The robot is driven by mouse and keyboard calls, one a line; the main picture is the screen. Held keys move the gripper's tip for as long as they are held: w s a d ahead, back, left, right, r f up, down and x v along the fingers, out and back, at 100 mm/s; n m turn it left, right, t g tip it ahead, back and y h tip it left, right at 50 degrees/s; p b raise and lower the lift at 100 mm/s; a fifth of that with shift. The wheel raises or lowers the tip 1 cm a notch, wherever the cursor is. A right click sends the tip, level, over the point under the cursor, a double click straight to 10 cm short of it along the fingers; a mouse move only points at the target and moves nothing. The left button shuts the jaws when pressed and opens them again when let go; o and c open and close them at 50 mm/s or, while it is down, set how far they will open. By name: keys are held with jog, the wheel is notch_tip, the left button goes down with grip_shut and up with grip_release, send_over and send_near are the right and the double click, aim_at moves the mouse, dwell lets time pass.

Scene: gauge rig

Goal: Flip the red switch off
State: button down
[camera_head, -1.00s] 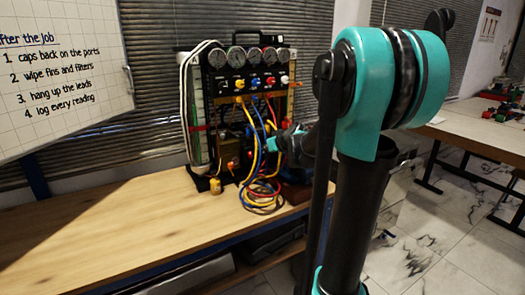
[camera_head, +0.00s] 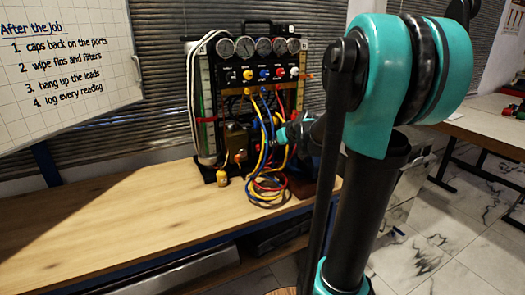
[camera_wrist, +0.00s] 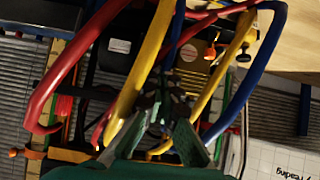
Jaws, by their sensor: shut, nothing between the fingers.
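The gauge rig (camera_head: 262,75) stands upright at the back of the bench, with several gauges and coloured knobs. I cannot pick out the red switch with certainty in either view. Yellow (camera_head: 251,115), blue and red hoses hang in front of the rig. My gripper (camera_wrist: 165,105) is shut and empty among these hoses in the wrist view, with the yellow hose (camera_wrist: 143,68) crossing close by. In the head view the teal wrist is at the rig's lower right, and the fingertips are hidden. A brass-coloured box (camera_wrist: 191,48) shows beyond the hoses in the wrist view.
A red hose (camera_wrist: 42,100) and a blue hose (camera_wrist: 262,65) loop on either side of my gripper. The left part of the wooden bench (camera_head: 100,225) is clear. A whiteboard (camera_head: 65,60) hangs at the left.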

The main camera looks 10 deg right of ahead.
aim_at(260, 151)
jog(key=x, duration=1.3)
jog(key=shift+w+a+f, duration=0.1)
jog(key=shift+w+f, duration=0.1)
jog(key=shift+w, duration=0.15)
jog(key=shift+w+f+t, duration=0.25)
jog(key=shift+f+t, duration=0.2)
jog(key=shift+t, duration=0.15)
jog(key=shift+r, duration=0.2)
jog(key=shift+a+r, duration=0.1)
jog(key=shift+r, duration=0.55)
